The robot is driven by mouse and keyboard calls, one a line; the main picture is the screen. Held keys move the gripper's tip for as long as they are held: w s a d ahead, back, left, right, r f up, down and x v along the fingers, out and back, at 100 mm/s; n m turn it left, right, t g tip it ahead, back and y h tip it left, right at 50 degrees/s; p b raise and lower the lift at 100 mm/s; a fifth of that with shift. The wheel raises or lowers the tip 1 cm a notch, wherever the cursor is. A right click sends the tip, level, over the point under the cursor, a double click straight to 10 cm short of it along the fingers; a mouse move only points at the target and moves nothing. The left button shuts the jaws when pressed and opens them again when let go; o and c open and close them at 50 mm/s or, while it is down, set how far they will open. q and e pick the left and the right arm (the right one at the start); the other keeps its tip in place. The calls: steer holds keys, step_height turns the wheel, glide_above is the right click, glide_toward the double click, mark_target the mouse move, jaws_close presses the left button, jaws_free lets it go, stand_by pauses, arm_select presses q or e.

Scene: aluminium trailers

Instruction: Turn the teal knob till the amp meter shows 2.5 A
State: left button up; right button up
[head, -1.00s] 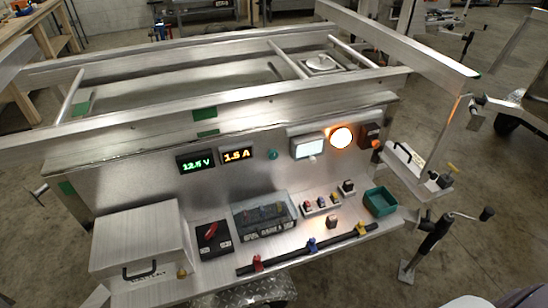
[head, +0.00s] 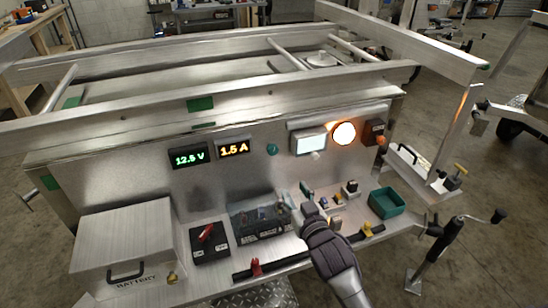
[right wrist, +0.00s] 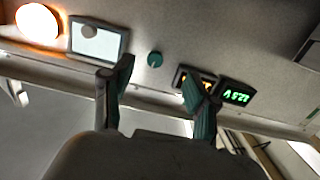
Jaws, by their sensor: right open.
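The teal knob (head: 272,149) is on the upright metal panel, right of the meters. The amp meter (head: 233,149) shows 1.5 A in orange digits. My right gripper (head: 293,198) is open and empty, below and a little right of the knob, over the shelf. In the right wrist view the knob (right wrist: 155,59) shows between and beyond the two fingers of the right gripper (right wrist: 160,85), apart from both. One finger partly covers the amp meter (right wrist: 181,77) there. My left gripper is not in view.
The green volt meter (head: 189,156) reads 12.5 V. On the shelf stand a battery box (head: 125,245), a red switch (head: 207,233), a clear-covered fuse box (head: 258,222) and a teal bin (head: 386,203).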

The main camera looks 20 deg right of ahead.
mark_target(274, 152)
steer(key=shift+t, duration=0.4)
steer(key=w, duration=0.4)
steer(key=w+r, duration=0.1)
steer(key=w, duration=0.4)
steer(key=w+r+p, duration=0.1)
steer(key=w, duration=0.4)
steer(key=shift+w+r, duration=0.15)
steer(key=shift+r, duration=0.05)
jaws_close()
